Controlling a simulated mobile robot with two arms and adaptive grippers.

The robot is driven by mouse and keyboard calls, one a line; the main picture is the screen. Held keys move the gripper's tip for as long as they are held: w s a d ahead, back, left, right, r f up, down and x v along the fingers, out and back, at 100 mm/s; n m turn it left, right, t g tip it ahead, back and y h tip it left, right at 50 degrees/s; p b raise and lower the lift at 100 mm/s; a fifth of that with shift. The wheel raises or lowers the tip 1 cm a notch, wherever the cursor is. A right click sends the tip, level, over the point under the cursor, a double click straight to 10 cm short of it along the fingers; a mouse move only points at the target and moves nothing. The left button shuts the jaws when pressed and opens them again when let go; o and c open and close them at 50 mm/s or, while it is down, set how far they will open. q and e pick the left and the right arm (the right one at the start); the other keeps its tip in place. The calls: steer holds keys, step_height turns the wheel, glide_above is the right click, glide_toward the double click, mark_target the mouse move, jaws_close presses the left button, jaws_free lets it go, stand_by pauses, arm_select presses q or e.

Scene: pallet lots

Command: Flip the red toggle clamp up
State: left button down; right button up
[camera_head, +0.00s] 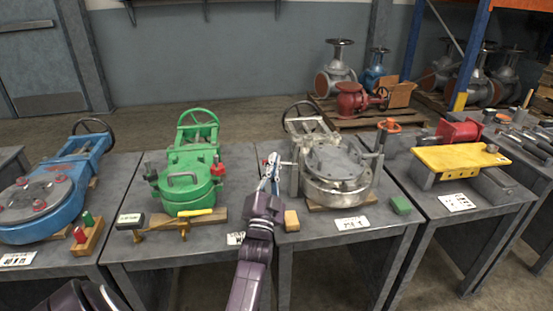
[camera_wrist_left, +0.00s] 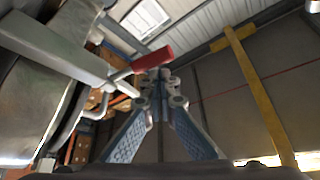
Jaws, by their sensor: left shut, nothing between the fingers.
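The toggle clamp's red handle (camera_wrist_left: 150,60) shows in the left wrist view, sticking out beside a pale metal arm (camera_wrist_left: 60,50). My left gripper (camera_wrist_left: 165,85) is shut and empty, its fingertips close below the red handle; I cannot tell whether they touch it. In the head view, my left gripper (camera_head: 271,167) is at the left side of the silver valve (camera_head: 335,165) on the middle table. The clamp is not clear there, being small and close to the gripper. My right gripper is not in view.
A green valve (camera_head: 187,168) stands to the left, with a yellow-handled tool (camera_head: 198,212) in front. A wooden block (camera_head: 291,220) and a green block (camera_head: 400,205) lie near the silver valve. A yellow plate (camera_head: 458,158) is on the right table.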

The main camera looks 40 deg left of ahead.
arm_select(q)
steer(key=shift+s+f, duration=0.1)
steer(key=shift+f, duration=0.3)
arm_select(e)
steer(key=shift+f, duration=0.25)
